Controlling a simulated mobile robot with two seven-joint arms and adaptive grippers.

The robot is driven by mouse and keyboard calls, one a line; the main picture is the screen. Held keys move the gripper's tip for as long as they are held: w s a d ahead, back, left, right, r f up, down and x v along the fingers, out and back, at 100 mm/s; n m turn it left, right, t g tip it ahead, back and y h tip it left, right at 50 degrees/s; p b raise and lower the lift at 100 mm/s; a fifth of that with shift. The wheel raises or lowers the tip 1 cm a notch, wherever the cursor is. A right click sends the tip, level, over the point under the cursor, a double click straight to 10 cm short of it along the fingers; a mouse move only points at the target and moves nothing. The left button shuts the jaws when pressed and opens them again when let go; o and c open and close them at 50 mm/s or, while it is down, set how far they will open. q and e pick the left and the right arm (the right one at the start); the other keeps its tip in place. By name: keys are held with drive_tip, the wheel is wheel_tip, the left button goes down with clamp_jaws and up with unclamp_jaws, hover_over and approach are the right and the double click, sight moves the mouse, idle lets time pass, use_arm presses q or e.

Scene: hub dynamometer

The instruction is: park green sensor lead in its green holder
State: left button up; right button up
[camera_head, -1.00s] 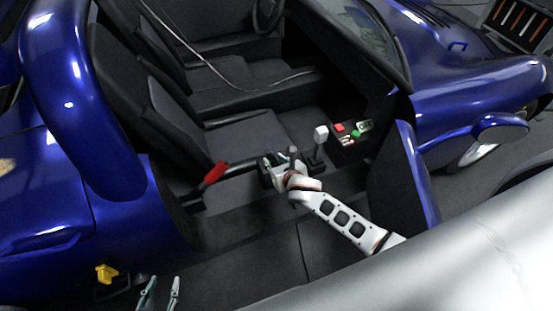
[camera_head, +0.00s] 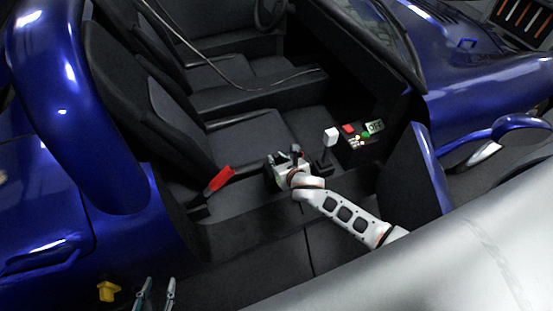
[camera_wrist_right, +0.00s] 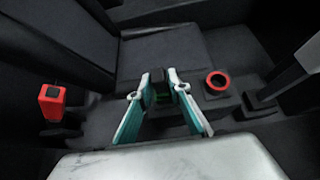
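No green lead can be clearly made out. My left gripper (camera_head: 156,294) is at the lower left edge of the head view, with its fingers apart and nothing seen between them.
A red ring (camera_wrist_right: 218,82) sits right of the right fingers, and a red-ended lever (camera_head: 219,180) stands left. A white-topped shifter (camera_head: 331,137) and a panel with red and green buttons (camera_head: 365,135) lie ahead. A yellow piece (camera_head: 108,290) is near my left gripper.

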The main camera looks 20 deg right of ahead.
clamp_jaws()
use_arm(q)
drive_tip(key=shift+w+r+p, duration=0.3)
drive_tip(key=shift+r+p, duration=0.05)
drive_tip(key=shift+r, duration=0.25)
drive_tip(key=shift+w+r+p, duration=0.3)
drive_tip(key=shift+r+p, duration=0.05)
drive_tip(key=shift+r, duration=0.2)
use_arm(e)
drive_tip(key=shift+r, duration=0.6)
use_arm(q)
drive_tip(key=shift+r, duration=0.15)
use_arm(e)
drive_tip(key=shift+r, duration=0.1)
